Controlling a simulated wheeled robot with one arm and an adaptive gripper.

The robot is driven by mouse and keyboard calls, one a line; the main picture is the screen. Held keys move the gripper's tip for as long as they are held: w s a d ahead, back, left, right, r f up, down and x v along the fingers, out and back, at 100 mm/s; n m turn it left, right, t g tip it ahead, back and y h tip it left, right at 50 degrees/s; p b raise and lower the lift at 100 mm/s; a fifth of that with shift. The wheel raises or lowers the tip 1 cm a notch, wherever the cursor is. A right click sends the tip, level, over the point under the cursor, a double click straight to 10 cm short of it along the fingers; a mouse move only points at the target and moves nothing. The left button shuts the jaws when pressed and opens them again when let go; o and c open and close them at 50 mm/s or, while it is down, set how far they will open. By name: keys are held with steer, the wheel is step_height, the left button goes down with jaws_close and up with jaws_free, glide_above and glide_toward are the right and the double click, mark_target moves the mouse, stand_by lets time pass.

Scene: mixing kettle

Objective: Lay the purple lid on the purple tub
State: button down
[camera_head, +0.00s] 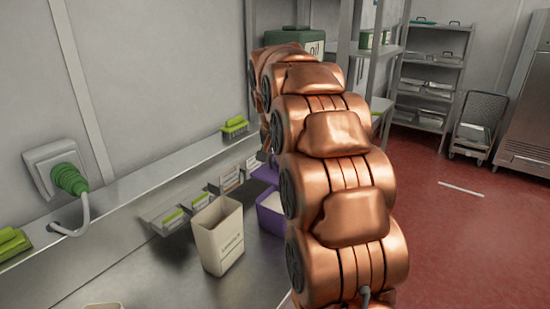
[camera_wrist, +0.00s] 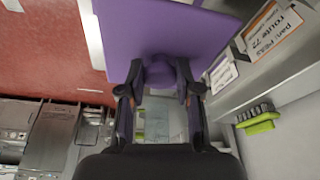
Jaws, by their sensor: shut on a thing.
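The purple lid (camera_wrist: 165,28) is a flat square plate with a round knob, and it fills the top middle of the wrist view. My gripper (camera_wrist: 160,78) is shut on the knob, one finger on each side. In the head view, part of the lid (camera_head: 266,173) shows left of my copper arm, and the gripper itself is hidden behind the arm. The purple tub (camera_head: 266,215) stands on the steel counter with something pale inside, its right part hidden by my arm. The lid appears beyond the tub and apart from it. I cannot identify the tub in the wrist view.
A cream bin (camera_head: 219,238) stands on the counter left of the tub. Several small label cards line the wall ledge (camera_head: 130,187). A green brush (camera_head: 235,126) lies on the ledge. A green plug (camera_head: 70,179) sits in a wall socket. Shelving and red floor lie at right.

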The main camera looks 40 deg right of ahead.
mark_target(279, 174)
steer(key=shift+f+b, duration=0.45)
steer(key=shift+f, duration=2.2)
steer(key=shift+s+f+b, duration=0.1)
steer(key=shift+f+b, duration=0.15)
steer(key=shift+b, duration=0.4)
steer(key=shift+a+f, duration=0.1)
steer(key=shift+f, duration=0.15)
steer(key=shift+f+b, duration=0.35)
steer(key=shift+f+b, duration=0.6)
steer(key=shift+f, duration=0.25)
steer(key=c, duration=0.7)
jaws_free()
